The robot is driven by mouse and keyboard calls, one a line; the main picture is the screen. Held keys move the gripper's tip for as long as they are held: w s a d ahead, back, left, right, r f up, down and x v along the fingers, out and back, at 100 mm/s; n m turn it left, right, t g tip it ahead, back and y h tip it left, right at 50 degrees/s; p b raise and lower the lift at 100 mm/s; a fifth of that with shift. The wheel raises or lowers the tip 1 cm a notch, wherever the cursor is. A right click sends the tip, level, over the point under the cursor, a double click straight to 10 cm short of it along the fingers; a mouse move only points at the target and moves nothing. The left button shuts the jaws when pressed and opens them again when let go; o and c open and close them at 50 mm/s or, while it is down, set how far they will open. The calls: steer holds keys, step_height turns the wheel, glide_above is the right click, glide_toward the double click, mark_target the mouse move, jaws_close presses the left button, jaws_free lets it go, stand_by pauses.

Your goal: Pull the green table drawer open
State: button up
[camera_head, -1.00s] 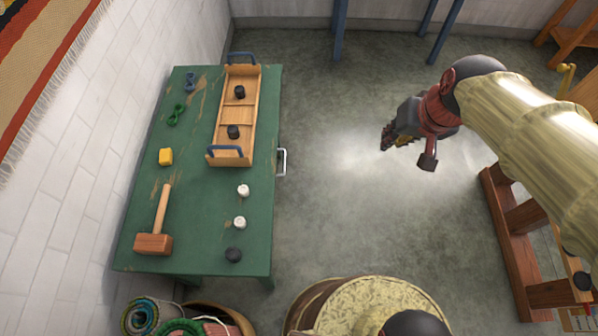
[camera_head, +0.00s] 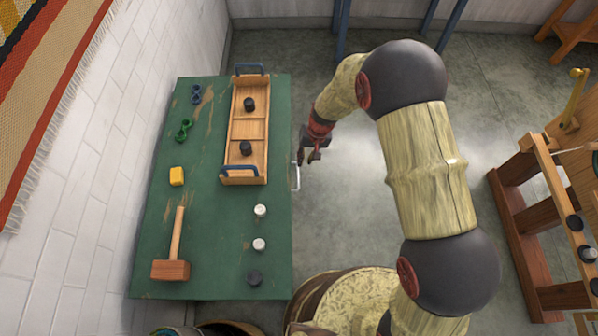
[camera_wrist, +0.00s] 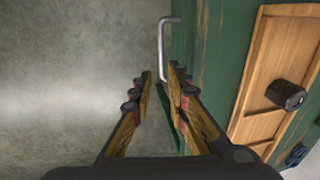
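The green table (camera_head: 215,240) stands on the left, with its right edge towards my arm. A pale metal drawer handle (camera_head: 295,176) sticks out from that edge; the drawer front itself is hidden from above. In the wrist view the bar handle (camera_wrist: 163,50) stands just beyond the fingertips, its near end close to the gap between them. My gripper (camera_head: 305,157) is beside the table edge at the far end of the handle. In the wrist view my gripper (camera_wrist: 162,78) is open, with nothing clearly held between its fingers.
A wooden tray (camera_head: 233,135) with blue handles and dark pieces lies on the table near that edge. A mallet (camera_head: 171,269), a yellow block (camera_head: 177,176) and small white and dark pieces lie around it. A wooden rack (camera_head: 525,230) stands right.

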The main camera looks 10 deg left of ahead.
mark_target(298, 175)
steer(key=f, duration=0.3)
steer(key=a+f+b, duration=0.1)
steer(key=f, duration=0.3)
steer(key=s+a+f+b, duration=0.1)
steer(key=f, duration=0.2)
steer(key=shift+f, duration=0.15)
steer(key=shift+c, duration=0.4)
jaws_close()
